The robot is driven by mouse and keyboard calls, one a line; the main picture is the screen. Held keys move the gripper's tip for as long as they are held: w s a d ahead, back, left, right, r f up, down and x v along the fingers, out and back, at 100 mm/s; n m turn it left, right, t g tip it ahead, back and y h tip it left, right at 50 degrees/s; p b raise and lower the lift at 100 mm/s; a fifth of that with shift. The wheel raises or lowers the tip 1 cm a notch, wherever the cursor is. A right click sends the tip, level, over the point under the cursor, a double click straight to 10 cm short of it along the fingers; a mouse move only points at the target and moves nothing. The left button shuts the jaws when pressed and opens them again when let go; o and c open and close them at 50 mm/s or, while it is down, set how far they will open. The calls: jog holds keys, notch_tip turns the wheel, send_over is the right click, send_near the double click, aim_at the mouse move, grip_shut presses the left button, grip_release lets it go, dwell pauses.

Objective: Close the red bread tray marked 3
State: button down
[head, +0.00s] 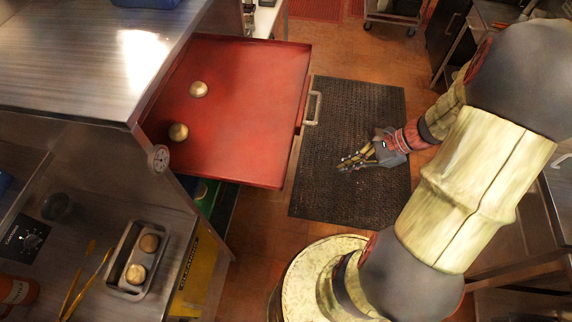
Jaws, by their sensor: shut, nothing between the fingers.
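The red bread tray (245,110) is pulled out from under the steel counter at the upper left. Two round buns, one bun (198,89) and another bun (179,132), rest on it toward its left side. A metal handle (313,108) is on its right-hand front face. A round badge (159,157) is on the counter post near the tray; I cannot read a number on it. My gripper (345,164) is shut and empty, to the right of the tray and apart from its handle, over the dark floor mat. It points left.
A steel counter (60,60) covers the upper left. A small metal pan (127,285) with two buns and tongs (80,285) lie on the lower shelf. The dark mat (365,110) leaves free floor between tray and arm. A wheeled cart (393,18) stands at the top.

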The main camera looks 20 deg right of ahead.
jog(key=w+a+f+m, duration=0.1)
jog(key=w+a+f, duration=0.1)
jog(key=w+a, duration=0.2)
jog(key=w+a+f+m+t, duration=0.1)
jog(key=w+a+f+m, duration=0.1)
jog(key=w+a, duration=0.3)
jog(key=shift+w+a+f, duration=0.15)
jog(key=shift+a+f, duration=0.5)
jog(key=shift+f, duration=0.1)
